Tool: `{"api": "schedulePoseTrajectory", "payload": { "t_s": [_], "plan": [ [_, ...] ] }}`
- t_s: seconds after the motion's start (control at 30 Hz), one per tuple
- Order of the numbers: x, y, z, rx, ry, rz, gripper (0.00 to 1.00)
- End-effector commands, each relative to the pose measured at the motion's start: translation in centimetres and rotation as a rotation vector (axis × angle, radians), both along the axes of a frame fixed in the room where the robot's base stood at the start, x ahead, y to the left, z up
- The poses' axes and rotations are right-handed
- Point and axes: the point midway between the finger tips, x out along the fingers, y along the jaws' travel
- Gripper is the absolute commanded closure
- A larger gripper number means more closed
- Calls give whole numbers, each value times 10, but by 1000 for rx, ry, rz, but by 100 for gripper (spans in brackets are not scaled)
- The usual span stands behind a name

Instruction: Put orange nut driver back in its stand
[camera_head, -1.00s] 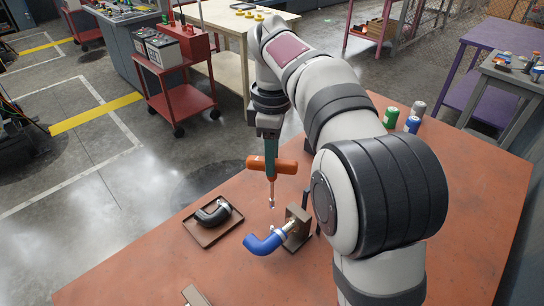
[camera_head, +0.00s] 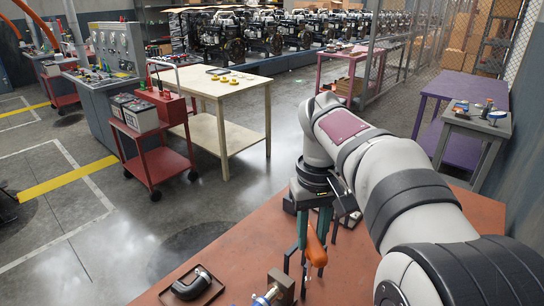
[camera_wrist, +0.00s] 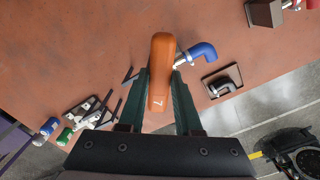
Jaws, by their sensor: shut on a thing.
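My gripper (camera_head: 313,212) is shut on the orange nut driver (camera_head: 316,250), holding its crosswise handle above the red-brown bench. In the wrist view the gripper (camera_wrist: 160,92) has one finger on each side of the orange handle (camera_wrist: 161,75), which bears a white 7. The driver's shank is hidden under the handle there and is not clear in the head view. Slim black uprights (camera_head: 287,262), which look like the stand, rise just left of the handle. A small black forked part (camera_wrist: 130,76) shows left of the handle in the wrist view. I cannot tell whether driver and stand touch.
Blue (camera_wrist: 48,126) and green (camera_wrist: 66,136) cans stand near the far edge.

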Motion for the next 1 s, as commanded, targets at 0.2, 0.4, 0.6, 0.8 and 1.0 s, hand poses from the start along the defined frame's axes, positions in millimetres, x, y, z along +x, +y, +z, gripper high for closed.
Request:
{"api": "schedulePoseTrajectory", "payload": {
  "t_s": [0.2,0.4,0.6,0.8,1.0],
  "plan": [
    [80,-18,14,-7,19,333,100],
    [119,-26,10,9,7,563,100],
    [128,-28,6,16,-5,640,100],
    [127,-28,-14,16,1,645,100],
    [128,-28,-40,16,-3,643,100]
  ]
}}
